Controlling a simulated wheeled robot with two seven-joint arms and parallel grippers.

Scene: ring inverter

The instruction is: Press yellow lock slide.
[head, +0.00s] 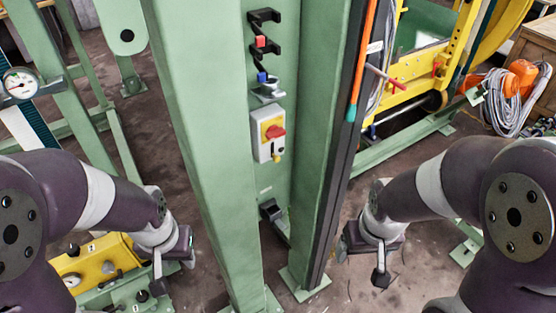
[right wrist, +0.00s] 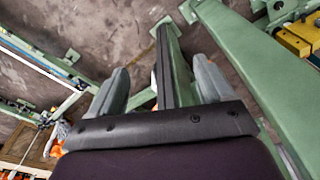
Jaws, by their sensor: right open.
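A grey switch box (head: 257,138) is mounted on the green upright panel in the middle of the head view. It has a yellow plate with a red rotary knob (head: 275,132). A small yellow piece (head: 277,157) sits at its lower edge, below the knob; it looks like the lock slide, but is too small to read its position. My right gripper (head: 364,266) is low, right of the green frame and apart from the box. Its two fingers are spread and empty in the right wrist view (right wrist: 162,88). My left gripper (head: 172,272) is low on the left, apart from the box; its jaws are unclear.
Green posts (head: 190,120) flank the recessed panel. Black hooks (head: 263,32) and a blue-and-white part (head: 267,88) are above the box, and a black bracket (head: 270,210) is below. An orange-and-teal rod (head: 362,65) runs along the right post. Yellow equipment (head: 95,265) stands at lower left.

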